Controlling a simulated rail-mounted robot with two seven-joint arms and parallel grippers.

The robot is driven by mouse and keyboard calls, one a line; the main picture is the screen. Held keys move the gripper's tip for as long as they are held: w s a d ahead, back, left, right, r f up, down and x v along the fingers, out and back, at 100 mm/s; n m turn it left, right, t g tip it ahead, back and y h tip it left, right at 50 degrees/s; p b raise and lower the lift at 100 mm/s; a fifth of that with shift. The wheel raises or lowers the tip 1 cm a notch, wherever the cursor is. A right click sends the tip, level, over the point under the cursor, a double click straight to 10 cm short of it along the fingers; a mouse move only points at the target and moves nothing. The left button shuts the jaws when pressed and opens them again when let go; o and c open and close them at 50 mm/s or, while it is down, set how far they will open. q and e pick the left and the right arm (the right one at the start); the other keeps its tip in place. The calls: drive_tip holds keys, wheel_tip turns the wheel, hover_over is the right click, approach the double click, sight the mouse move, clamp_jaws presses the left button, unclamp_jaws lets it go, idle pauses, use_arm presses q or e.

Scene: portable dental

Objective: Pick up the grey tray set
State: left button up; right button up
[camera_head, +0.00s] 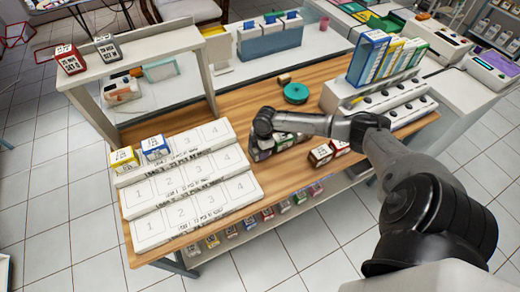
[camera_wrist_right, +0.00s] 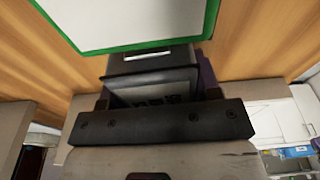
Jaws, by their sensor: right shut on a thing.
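My right gripper (camera_head: 262,135) reaches down over the wooden table, among a few small boxes. In the right wrist view it is shut on a dark grey box with pale lettering (camera_wrist_right: 150,70), which looks like a grey tray set. The hand hides most of this box in the head view, and I cannot tell whether it still rests on the table. A box with a white top and green rim (camera_wrist_right: 130,22) is close by in the wrist view, with a purple one (camera_wrist_right: 208,68) beside it. Another grey boxed set (camera_head: 107,47) stands on the raised shelf at left. My left gripper is not in view.
A white stepped rack with numbered places (camera_head: 180,190) stands left of the hand, holding a yellow box (camera_head: 124,158) and a blue box (camera_head: 155,147).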

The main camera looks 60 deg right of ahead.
drive_tip(key=shift+r, duration=0.5)
drive_tip(key=r, duration=0.2)
drive_tip(key=r+p, duration=0.1)
drive_tip(key=shift+s+r, duration=0.2)
drive_tip(key=shift+r, duration=0.15)
drive_tip(key=s+r+p, duration=0.3)
drive_tip(key=s+r, duration=0.3)
drive_tip(key=s, duration=0.5)
drive_tip(key=shift+a+r, duration=0.2)
drive_tip(key=shift+a, duration=0.1)
